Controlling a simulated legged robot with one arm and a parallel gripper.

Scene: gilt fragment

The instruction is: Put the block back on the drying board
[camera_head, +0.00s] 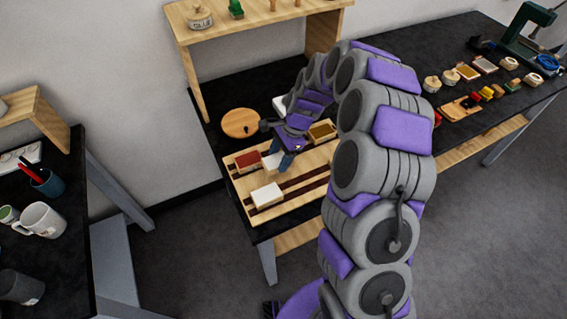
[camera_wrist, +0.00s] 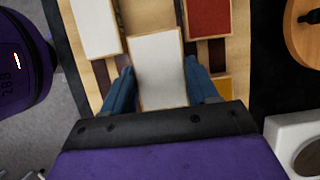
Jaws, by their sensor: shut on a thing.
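The drying board (camera_head: 312,160) is pale wood with dark strips and lies on the black table. It also shows in the wrist view (camera_wrist: 148,14). My gripper (camera_wrist: 160,78) has blue fingers and is shut on a white block with pale wooden edges (camera_wrist: 157,62). In the head view the gripper (camera_head: 281,160) is over the board, and the held block (camera_head: 270,161) shows partly, beside the red block. The held block is slightly turned against the strips. I cannot tell whether it touches the board.
A round wooden lid (camera_head: 240,123) lies behind the board. A wooden shelf (camera_head: 262,20) stands at the back. Bare board shows at the front right.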

